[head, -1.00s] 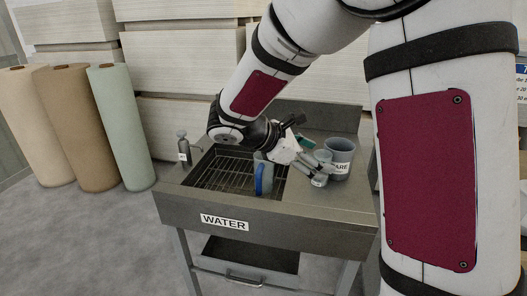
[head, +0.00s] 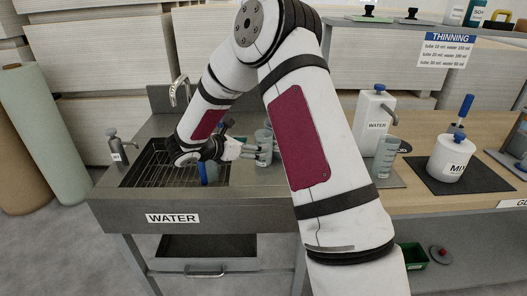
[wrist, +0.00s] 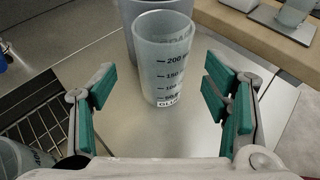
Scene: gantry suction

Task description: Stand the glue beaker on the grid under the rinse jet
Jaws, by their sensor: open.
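The glue beaker (wrist: 163,78), clear grey with volume marks and a GLUE label, stands upright on the steel top in the wrist view. It also shows beside the sink in the head view (head: 262,138). My gripper (wrist: 160,92) is open, with a green-padded finger to each side of the beaker and gaps on both sides. In the head view my gripper (head: 259,152) is low at the beaker. The wire grid (head: 150,172) lies in the sink at left. A curved metal spout (head: 179,90) rises behind the sink; I cannot tell if it is the rinse jet.
A blue-handled jug (head: 208,170) stands on the grid, close to my wrist. A larger grey container (wrist: 135,12) stands right behind the beaker. A small grey bottle (head: 116,148) stands left of the sink. The wooden bench at right holds a water dispenser (head: 373,122) and a white pot (head: 448,160).

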